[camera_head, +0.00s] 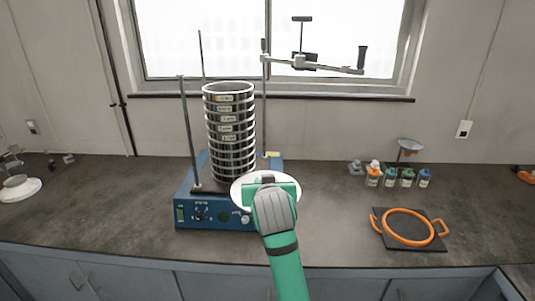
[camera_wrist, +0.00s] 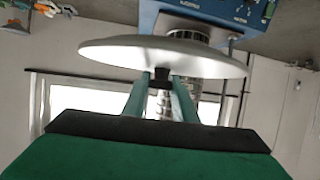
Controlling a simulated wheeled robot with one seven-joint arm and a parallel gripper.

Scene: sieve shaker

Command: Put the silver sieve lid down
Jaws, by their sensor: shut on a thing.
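The silver sieve lid (camera_head: 240,192) is a pale round disc in front of the sieve shaker's right side in the head view. My gripper (camera_head: 266,183) is shut on its dark knob and holds it up. In the wrist view the lid (camera_wrist: 110,52) spans the top, with its knob between the two fingers of my gripper (camera_wrist: 163,82). The blue sieve shaker (camera_head: 183,205) stands behind the lid with a tall stack of sieves (camera_head: 230,130) on it. The stack's top is open. My gripper hides part of the lid and of the shaker's front.
A dark square mat (camera_head: 435,242) with an orange handled ring (camera_head: 409,227) lies at the right. Several small bottles (camera_head: 390,178) stand behind it. A clamp bar (camera_head: 315,66) extends above the shaker to the right. The counter left of the shaker (camera_head: 110,195) is mostly clear.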

